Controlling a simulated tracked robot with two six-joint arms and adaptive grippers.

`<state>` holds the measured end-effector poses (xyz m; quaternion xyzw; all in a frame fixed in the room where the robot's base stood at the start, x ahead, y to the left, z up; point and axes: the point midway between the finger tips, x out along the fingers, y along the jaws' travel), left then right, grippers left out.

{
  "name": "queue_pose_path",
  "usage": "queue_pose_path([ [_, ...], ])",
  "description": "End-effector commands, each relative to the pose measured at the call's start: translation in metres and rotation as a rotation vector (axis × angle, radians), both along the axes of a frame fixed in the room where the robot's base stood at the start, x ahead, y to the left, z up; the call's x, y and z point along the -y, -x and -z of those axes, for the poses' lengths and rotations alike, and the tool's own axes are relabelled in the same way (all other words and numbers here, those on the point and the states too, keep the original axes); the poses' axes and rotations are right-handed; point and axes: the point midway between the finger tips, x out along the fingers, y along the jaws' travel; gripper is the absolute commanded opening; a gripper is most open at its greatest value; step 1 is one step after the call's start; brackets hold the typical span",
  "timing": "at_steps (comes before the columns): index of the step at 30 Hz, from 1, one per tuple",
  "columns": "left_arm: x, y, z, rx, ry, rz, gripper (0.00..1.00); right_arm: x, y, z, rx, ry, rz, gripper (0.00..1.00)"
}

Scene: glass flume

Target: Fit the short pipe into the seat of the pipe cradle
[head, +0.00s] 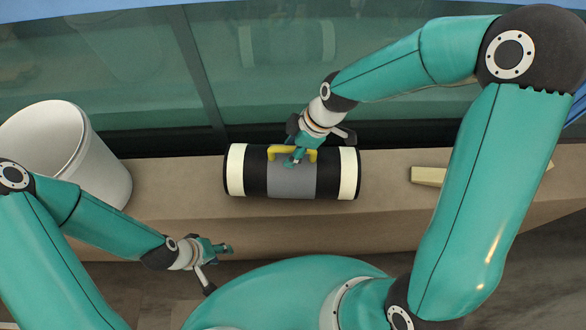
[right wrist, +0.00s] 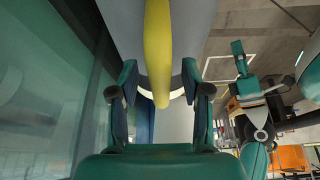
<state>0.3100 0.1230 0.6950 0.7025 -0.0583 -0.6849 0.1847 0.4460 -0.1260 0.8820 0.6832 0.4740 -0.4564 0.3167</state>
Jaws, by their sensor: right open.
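The short pipe (head: 291,184) lies on its side on the ledge in the head view, black with cream bands and a grey middle. A yellow handle (head: 312,154) stands on its top; the handle also shows in the right wrist view (right wrist: 158,45). My right gripper (head: 298,151) is open at the handle, with a finger on either side of it in the right wrist view. My left gripper (head: 217,268) is open and empty in front of the ledge. A pale yellow piece (head: 428,175) at right is partly hidden by my right arm; I cannot tell whether it is the pipe cradle.
A white bucket (head: 107,175) stands on the ledge (head: 190,190) left of the pipe. The glass wall (head: 130,90) rises close behind the ledge. Bare ledge lies between the pipe and the pale yellow piece.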

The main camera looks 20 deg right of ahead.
Motion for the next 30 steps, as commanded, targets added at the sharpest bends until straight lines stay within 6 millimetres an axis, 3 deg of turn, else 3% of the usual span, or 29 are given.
queue_pose_path([
  [3,0.0,0.0001,0.0002,0.0,0.0,0.0,0.4,0.0,0.0,-0.0001,0.0,0.0,0.0,0.44],
  [11,0.0,0.0001,0.0002,0.0,0.0,0.0,0.4,0.0001,0.0,-0.0004,0.0,0.0,0.0,0.01],
  [30,0.0,0.0001,0.0,0.0,0.0,0.0,0.4,0.0003,-0.0012,-0.0033,0.004,-0.001,0.002,0.0],
])
